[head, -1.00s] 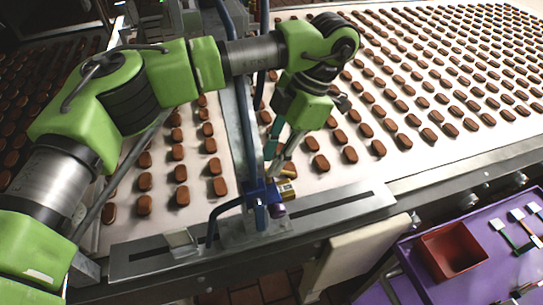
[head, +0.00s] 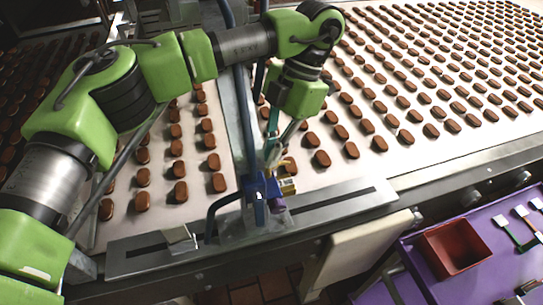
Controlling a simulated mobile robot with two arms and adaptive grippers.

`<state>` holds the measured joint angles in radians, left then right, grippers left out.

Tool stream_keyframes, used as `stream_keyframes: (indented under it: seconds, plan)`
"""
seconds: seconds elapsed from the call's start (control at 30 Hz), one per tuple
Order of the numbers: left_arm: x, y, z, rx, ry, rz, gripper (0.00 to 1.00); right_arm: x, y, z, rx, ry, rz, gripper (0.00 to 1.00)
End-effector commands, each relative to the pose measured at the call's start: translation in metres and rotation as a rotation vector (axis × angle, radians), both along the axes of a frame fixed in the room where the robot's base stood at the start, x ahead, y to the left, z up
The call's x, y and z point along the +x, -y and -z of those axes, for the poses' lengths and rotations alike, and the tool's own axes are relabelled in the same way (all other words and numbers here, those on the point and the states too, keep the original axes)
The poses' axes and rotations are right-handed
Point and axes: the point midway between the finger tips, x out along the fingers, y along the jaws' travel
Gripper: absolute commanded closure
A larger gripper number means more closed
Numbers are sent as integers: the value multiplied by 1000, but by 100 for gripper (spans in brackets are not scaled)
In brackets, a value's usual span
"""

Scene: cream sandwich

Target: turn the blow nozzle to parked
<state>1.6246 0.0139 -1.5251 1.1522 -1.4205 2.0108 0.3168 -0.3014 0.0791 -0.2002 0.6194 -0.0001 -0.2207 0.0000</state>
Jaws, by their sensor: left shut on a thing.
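The blow nozzle fitting is a blue block (head: 258,188) with a brass-coloured part (head: 288,186) on its right side and a small purple knob below. It sits on a grey slotted rail at the front edge of the conveyor. My left gripper (head: 271,158) reaches down from above, its thin teal and grey fingers just above and behind the blue block. It is shut on the blow nozzle; the exact held spot is small and partly hidden. My right gripper is not in view.
A white belt (head: 320,178) carries rows of brown biscuits on both sides of the upright blue and grey bars. The slotted rail (head: 335,205) runs across the front. A purple table (head: 410,265) with a red bin (head: 457,248) and small tools stands at front right.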

Motion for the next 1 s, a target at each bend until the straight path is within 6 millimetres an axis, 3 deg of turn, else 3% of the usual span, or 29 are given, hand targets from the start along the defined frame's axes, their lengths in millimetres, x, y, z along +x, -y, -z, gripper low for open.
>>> stream_keyframes:
  seconds: [0.13, 0.4, 0.5, 0.87, 1.0]
  plan:
    - [1, 0, 1, -1, 1, -94, 100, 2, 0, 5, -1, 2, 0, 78]
    - [1, -1, -1, -1, 1, -102, 100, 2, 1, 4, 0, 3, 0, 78]
    - [1, -1, -1, -1, 1, -102, 78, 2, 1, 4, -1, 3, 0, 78]
    - [2, 0, -2, 0, 2, -100, 78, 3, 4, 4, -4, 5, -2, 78]
    - [6, 3, -15, 1, 4, -101, 78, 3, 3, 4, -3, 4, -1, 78]
